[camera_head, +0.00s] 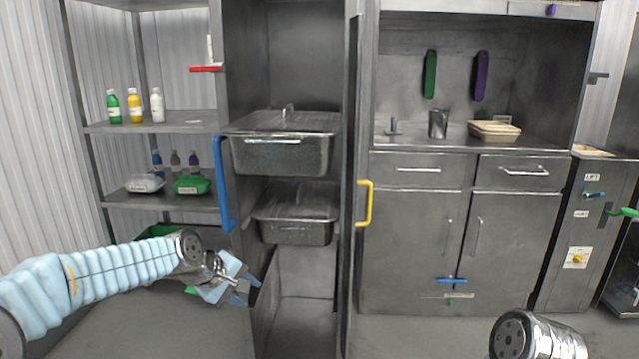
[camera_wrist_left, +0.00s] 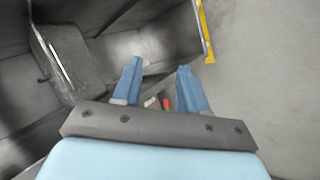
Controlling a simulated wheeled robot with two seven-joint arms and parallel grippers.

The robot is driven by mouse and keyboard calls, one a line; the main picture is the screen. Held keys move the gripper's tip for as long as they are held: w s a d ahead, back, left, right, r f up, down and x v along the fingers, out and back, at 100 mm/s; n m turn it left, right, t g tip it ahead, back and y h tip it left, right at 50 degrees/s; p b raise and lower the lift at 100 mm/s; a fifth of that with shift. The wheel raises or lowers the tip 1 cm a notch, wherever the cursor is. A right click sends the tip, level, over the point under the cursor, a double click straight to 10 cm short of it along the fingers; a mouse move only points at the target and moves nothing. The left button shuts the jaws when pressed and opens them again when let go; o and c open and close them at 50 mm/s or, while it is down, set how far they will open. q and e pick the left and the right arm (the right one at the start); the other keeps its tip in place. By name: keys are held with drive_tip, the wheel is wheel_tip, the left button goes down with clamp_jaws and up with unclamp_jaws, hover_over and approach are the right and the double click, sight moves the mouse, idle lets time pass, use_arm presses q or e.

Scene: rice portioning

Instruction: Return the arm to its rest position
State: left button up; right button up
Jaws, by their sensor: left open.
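My left arm comes in from the left in the head view, and its gripper (camera_head: 245,287) hangs low in front of the open cabinet. In the left wrist view the same gripper (camera_wrist_left: 160,85) shows two blue fingers spread apart with nothing held between them. The right gripper is not in view; a silver cylindrical part (camera_head: 538,338), which may be mine, shows at the bottom right of the head view.
The cabinet holds an upper steel pan (camera_head: 280,155) and a lower pan (camera_head: 297,228). Its door with a yellow handle (camera_head: 364,204) stands open. A blue handle (camera_head: 222,185) is just above my gripper. Shelves with bottles (camera_head: 135,105) stand left; a counter (camera_head: 430,145) stands right.

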use_arm(q)
drive_tip(key=s+d+f+m+g, duration=0.1)
drive_tip(key=s+f, duration=0.3)
drive_tip(key=f, duration=0.5)
drive_tip(key=s+d+f+m+g, duration=0.15)
drive_tip(key=s+f, duration=0.25)
drive_tip(key=f, duration=0.6)
drive_tip(key=s+d+f+m+g, duration=0.15)
drive_tip(key=s+f, duration=0.25)
drive_tip(key=f, duration=0.5)
drive_tip(key=s+d+f+m, duration=0.1)
drive_tip(key=s+f+m, duration=0.1)
drive_tip(key=s+f, duration=0.3)
drive_tip(key=s+f+m+g, duration=0.1)
drive_tip(key=s+f, duration=0.5)
drive_tip(key=s, duration=0.6)
drive_tip(key=shift+s+d+m+g, duration=0.3)
drive_tip(key=shift+s+d+m, duration=0.1)
drive_tip(key=shift+m, duration=0.1)
